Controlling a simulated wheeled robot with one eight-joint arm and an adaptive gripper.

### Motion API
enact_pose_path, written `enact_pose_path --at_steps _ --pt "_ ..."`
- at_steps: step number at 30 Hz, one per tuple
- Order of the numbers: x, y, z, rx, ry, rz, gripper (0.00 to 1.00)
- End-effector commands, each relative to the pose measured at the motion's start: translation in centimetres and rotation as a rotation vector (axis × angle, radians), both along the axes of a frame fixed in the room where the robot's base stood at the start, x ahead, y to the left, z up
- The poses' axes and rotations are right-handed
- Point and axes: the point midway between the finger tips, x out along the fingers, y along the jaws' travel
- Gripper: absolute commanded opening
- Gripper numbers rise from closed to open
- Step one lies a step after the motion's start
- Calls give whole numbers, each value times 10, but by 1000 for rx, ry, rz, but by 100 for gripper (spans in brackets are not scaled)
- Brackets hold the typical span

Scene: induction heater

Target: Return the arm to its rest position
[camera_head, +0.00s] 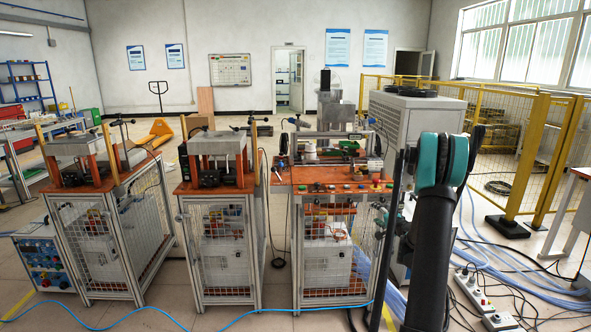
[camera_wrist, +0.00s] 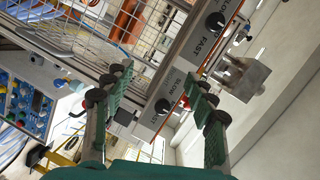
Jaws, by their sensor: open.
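My gripper (camera_wrist: 157,82) shows in the wrist view with its two green-padded fingers spread wide apart. Nothing is held between them. A grey panel with black knobs and the words SLOW and FAST (camera_wrist: 180,75) lies beyond the fingers; I cannot tell the exact distance. In the head view my black and teal arm rises at the right front, beside the right-hand workstation (camera_head: 330,187). My gripper cannot be made out clearly there, as the arm hides part of that area.
Two more caged workstations with orange tops stand at the left (camera_head: 100,187) and middle (camera_head: 213,188). Yellow fencing (camera_head: 540,130) stands at the right. A power strip (camera_head: 487,305) and blue hoses lie on the floor at the right front. A blue control box (camera_head: 42,262) stands at far left.

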Motion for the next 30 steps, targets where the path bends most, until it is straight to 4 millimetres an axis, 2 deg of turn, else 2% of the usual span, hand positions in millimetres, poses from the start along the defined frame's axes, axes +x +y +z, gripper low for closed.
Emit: enact_pose_path --at_steps 1,6,11,15,20,24,30 --pt "-10 20 11 -39 23 35 56" --pt "-50 73 31 -172 103 142 56" --pt "-98 116 43 -298 183 239 56" --pt "-147 146 47 -410 253 319 56" --pt "-208 172 46 -538 335 405 56" --pt "-265 186 40 -651 408 473 56" --pt "-349 192 25 -817 513 558 56"
